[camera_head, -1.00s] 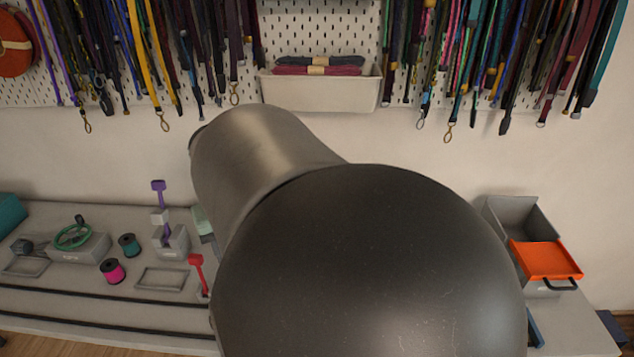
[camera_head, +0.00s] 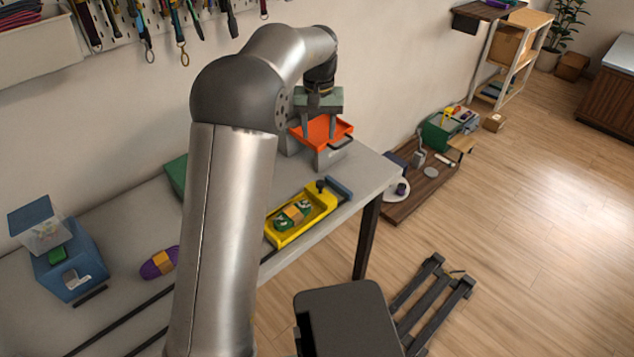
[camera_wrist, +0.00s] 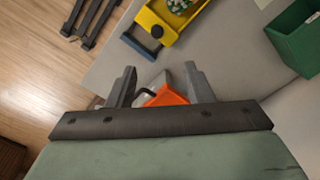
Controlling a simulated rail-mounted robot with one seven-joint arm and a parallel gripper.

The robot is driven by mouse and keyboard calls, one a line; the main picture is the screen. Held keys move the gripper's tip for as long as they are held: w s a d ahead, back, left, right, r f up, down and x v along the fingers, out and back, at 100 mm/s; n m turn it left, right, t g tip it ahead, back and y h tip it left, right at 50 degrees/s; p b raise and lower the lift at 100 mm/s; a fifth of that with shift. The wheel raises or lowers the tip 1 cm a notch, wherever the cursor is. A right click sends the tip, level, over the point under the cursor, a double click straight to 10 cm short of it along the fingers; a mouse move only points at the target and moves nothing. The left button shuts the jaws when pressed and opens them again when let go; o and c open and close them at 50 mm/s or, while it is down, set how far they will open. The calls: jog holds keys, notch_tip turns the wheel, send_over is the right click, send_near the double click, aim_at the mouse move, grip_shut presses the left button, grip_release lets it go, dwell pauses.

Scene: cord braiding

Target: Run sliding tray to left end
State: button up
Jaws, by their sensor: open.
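The yellow sliding tray (camera_head: 287,239) is at the right end of the table in the head view. It holds a green bundle (camera_head: 292,215) with an orange band, and a black knob (camera_head: 321,185) stands at its far right end. In the wrist view the tray (camera_wrist: 181,38) is at the top, with its knob (camera_wrist: 156,31) beside a blue end piece (camera_wrist: 141,42). My gripper (camera_head: 319,130) is open and points down over the orange tray (camera_head: 322,131), apart from the yellow tray. In the wrist view my gripper (camera_wrist: 160,84) has nothing visible between its fingers; the orange tray (camera_wrist: 167,97) shows beyond.
Dark rails (camera_head: 125,320) run along the table's front to the left. A blue bin (camera_head: 72,272) with a clear lid and a purple bundle (camera_head: 158,263) lie left. A green bin (camera_head: 175,172) is partly hidden behind my arm.

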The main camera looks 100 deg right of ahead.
aim_at(320, 182)
jog(key=f+p, duration=0.1)
jog(key=f, duration=0.4)
jog(key=f+p, duration=0.1)
jog(key=f, duration=0.5)
jog(key=f+p, duration=0.1)
jog(key=f, duration=0.5)
jog(key=shift+s+f, duration=0.25)
jog(key=shift+s, duration=0.05)
jog(key=shift+c, duration=0.4)
grip_shut()
